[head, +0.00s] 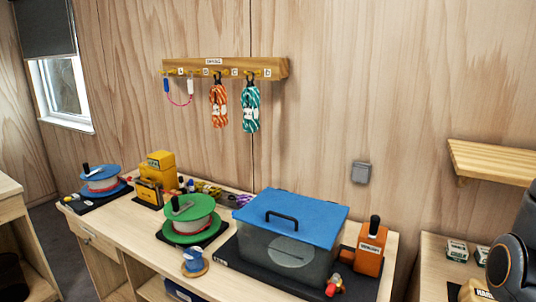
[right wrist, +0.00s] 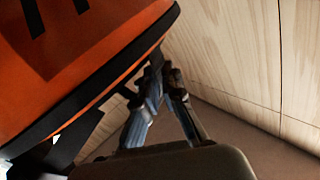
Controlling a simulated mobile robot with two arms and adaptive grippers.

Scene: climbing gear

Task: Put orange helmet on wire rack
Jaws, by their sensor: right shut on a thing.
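The orange helmet (right wrist: 75,50) fills the upper left of the right wrist view, close to the camera, with a black rim along its lower edge. My right gripper (right wrist: 160,82) is shut on the helmet at this rim; the exact contact is partly hidden. Black straps hang below the helmet at the lower left. The helmet does not show in the head view, where only part of my right arm shows at the right edge. I see no wire rack in either view. My left gripper is out of view.
A workbench (head: 130,225) holds green and blue spools, a yellow device, a blue-lidded clear bin (head: 290,215) and an orange box (head: 370,250). A hook rail (head: 225,68) with rope coils and an empty-looking wooden shelf (head: 495,160) are on the wall. Small boxes stand at lower right.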

